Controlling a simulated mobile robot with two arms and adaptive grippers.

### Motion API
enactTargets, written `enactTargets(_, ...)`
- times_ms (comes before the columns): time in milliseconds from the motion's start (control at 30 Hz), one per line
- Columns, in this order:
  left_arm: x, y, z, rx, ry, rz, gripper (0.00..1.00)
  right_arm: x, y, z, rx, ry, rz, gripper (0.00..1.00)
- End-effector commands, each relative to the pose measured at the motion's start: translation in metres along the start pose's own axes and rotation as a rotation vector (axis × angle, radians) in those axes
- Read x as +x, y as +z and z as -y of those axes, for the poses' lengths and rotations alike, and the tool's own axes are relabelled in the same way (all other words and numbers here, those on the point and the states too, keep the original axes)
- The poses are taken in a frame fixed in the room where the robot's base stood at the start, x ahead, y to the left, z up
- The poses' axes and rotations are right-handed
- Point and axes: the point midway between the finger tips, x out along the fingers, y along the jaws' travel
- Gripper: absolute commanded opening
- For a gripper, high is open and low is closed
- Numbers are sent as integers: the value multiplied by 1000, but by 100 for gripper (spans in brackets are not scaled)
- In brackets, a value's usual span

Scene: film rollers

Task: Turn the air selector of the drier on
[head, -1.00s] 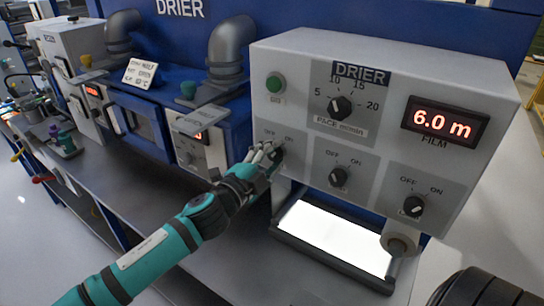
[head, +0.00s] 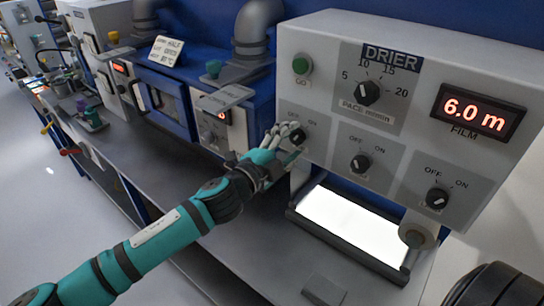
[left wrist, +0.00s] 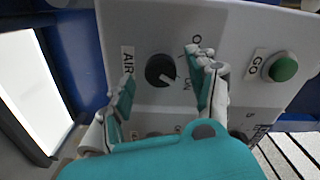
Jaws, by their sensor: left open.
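The drier's grey control panel (head: 400,75) fills the right of the head view. Its air selector (left wrist: 160,70) is a round black knob under my left fingers; in the head view it (head: 298,137) is partly covered. In the left wrist view its white pointer is turned toward the ON mark, with the AIR label (left wrist: 127,60) beside it. My left gripper (left wrist: 166,75) is open, one finger on each side of the knob, with gaps visible. In the head view the left gripper (head: 284,137) is close to the panel. The right gripper is not in view.
Two similar selectors (head: 360,163) (head: 437,198) sit to the right, both on the panel. Above are the green GO button (head: 301,65), the pace dial (head: 367,92) and the film display (head: 478,111) reading 6.0 m. A bright lit plate (head: 350,226) lies below.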

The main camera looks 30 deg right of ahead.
Motion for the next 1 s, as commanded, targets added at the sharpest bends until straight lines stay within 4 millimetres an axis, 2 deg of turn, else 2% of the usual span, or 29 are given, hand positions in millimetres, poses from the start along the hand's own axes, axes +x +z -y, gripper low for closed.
enactTargets(300,-65,1,-1,0,1,1,59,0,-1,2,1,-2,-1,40)
enactTargets(500,-93,1,0,0,1,1,59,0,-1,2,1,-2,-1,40)
enactTargets(700,-102,0,0,0,1,0,59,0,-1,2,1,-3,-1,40)
enactTargets(1000,-102,0,0,0,1,0,59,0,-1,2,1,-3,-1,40)
